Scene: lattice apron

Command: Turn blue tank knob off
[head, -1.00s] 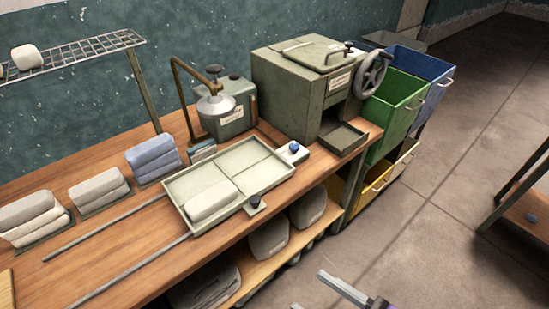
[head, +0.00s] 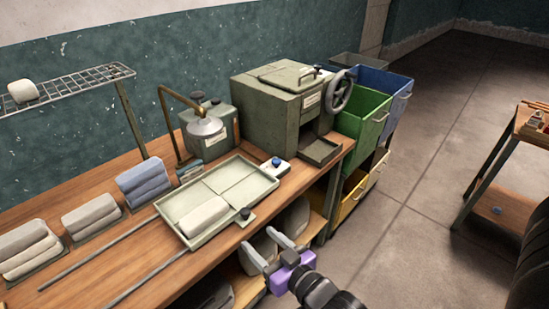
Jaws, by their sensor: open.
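A small blue knob (head: 276,162) sits on a white block at the back right corner of the pale tray (head: 216,196) on the wooden bench. A grey-green tank (head: 222,122) with a label stands behind the tray. It has a dark knob (head: 197,97) on top, and a bent brass pipe with a silver shower-like head is in front of it. My gripper (head: 260,240), purple with two grey fingers, is open and empty. It appears in front of the bench's near edge, below the tray in the picture, apart from both knobs.
A green press box (head: 280,105) with a handwheel (head: 339,91) stands right of the tank. Folded towels (head: 144,178) lie at left, and a wire rack (head: 70,84) is above. Green and blue bins (head: 366,118) stand at right. The floor (head: 410,190) right of the bench is clear.

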